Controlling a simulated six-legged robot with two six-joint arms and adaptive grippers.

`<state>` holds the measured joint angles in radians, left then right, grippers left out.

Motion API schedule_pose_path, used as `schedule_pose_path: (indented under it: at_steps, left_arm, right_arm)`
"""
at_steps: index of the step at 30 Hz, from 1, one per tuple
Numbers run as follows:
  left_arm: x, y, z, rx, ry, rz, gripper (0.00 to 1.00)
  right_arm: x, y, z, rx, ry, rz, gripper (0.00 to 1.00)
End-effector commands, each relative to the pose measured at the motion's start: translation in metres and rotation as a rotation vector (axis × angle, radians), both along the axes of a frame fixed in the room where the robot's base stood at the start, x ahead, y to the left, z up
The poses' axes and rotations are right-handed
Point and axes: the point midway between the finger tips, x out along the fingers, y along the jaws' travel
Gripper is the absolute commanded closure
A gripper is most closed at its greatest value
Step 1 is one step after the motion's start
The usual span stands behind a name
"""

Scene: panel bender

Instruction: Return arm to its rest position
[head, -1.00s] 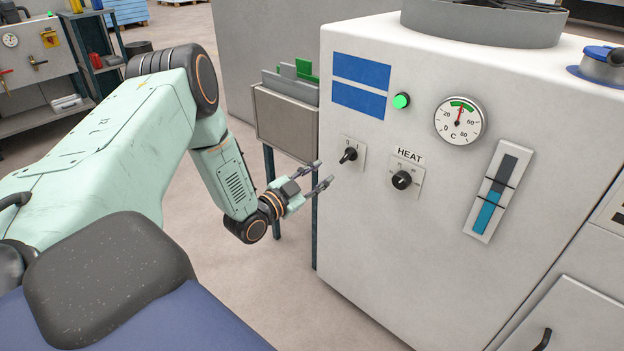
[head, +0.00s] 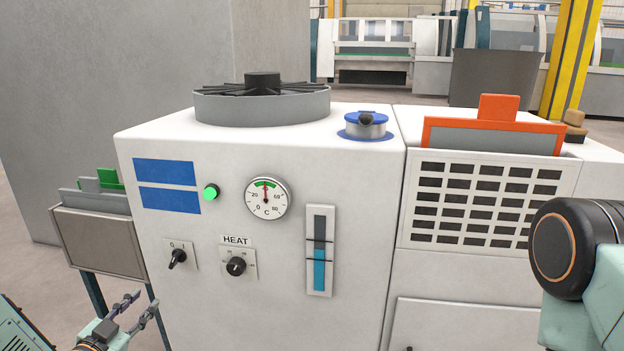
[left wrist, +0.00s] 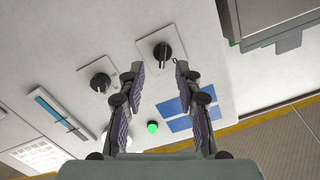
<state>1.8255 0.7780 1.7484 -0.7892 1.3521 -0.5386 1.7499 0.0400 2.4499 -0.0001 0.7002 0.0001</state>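My left gripper (head: 142,303) is at the lower left of the head view, in front of the white machine's lower left side. Its two fingers are apart with nothing between them; they also show apart in the left wrist view (left wrist: 155,78). The black rotary switch (head: 177,257) marked 0 and I is above and right of the fingertips, apart from them. It also shows beyond the fingers in the left wrist view (left wrist: 162,52). Only part of my right arm shows at the right edge of the head view; its gripper is out of sight.
The machine front carries a lit green lamp (head: 211,192), a gauge (head: 267,199) with its needle near the green band, a HEAT knob (head: 236,266) and a level tube (head: 319,250). A grey bin (head: 100,242) stands at left. An orange-framed filter (head: 493,133) sits at right.

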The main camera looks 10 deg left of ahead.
Motion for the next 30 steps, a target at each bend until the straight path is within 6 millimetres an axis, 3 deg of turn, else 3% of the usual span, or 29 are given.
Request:
schedule_pose_path:
  at_steps: [2,6,8,13,18,22,25,30]
  left_arm:
    - [-0.018,-0.009,-0.034,-0.141,0.158,0.063,0.66]
    - [-0.059,-0.055,-0.089,-0.346,0.449,0.145,0.66]
    - [-0.083,-0.076,-0.108,-0.410,0.571,0.179,0.66]
    - [-0.168,-0.135,-0.148,-0.521,0.912,0.286,0.66]
    - [-0.270,-0.176,-0.160,-0.517,1.228,0.404,0.66]
    - [-0.337,-0.189,-0.154,-0.429,1.402,0.456,0.66]
    - [-0.359,-0.194,-0.149,-0.359,1.454,0.440,0.66]
    - [-0.364,-0.196,-0.148,-0.331,1.465,0.420,0.66]
  right_arm:
    - [0.000,0.000,0.000,0.000,0.000,0.000,0.60]
    - [0.000,0.000,0.000,0.000,0.000,0.000,0.60]
    - [0.000,0.000,0.000,0.000,0.000,0.000,0.60]
    - [0.000,0.000,0.000,0.000,0.000,0.000,0.60]
    - [0.000,0.000,0.000,0.000,0.000,0.000,0.60]
    - [0.000,0.000,0.000,0.000,0.000,0.000,0.60]
    - [0.000,0.000,0.000,0.000,0.000,0.000,0.60]
    - [0.000,0.000,0.000,0.000,0.000,0.000,0.60]
